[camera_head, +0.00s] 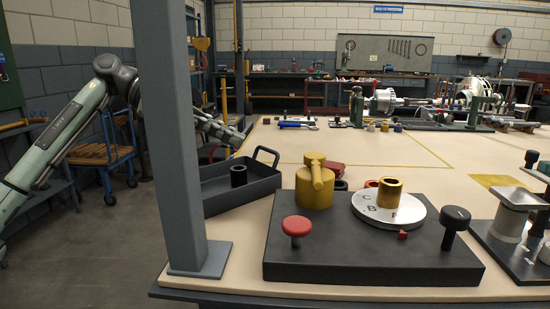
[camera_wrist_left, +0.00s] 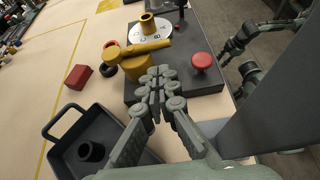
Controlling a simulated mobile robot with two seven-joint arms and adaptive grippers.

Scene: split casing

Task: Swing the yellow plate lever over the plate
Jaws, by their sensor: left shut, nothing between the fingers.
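The yellow lever (camera_head: 317,176) lies on top of a yellow round block (camera_head: 314,199) on a dark base. In the head view its arm points toward the front, beside the plate and not over it. The lever also shows in the wrist view (camera_wrist_left: 146,48). The pale round plate (camera_head: 376,213) with letters lies right of the block, with a brass-coloured ring (camera_head: 390,194) standing on it. My left gripper (camera_head: 241,139) reaches in from behind the grey post, shut and empty, left of and behind the lever. In the wrist view its fingertips (camera_wrist_left: 159,72) appear just below the yellow block.
The grey post (camera_head: 184,130) stands at the table's left, in front of my left arm. A dark tray (camera_head: 240,190) holds a black ring. A red knob (camera_head: 296,227) and a black knob (camera_head: 455,219) stand on the base. A red block (camera_wrist_left: 78,77) lies behind it.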

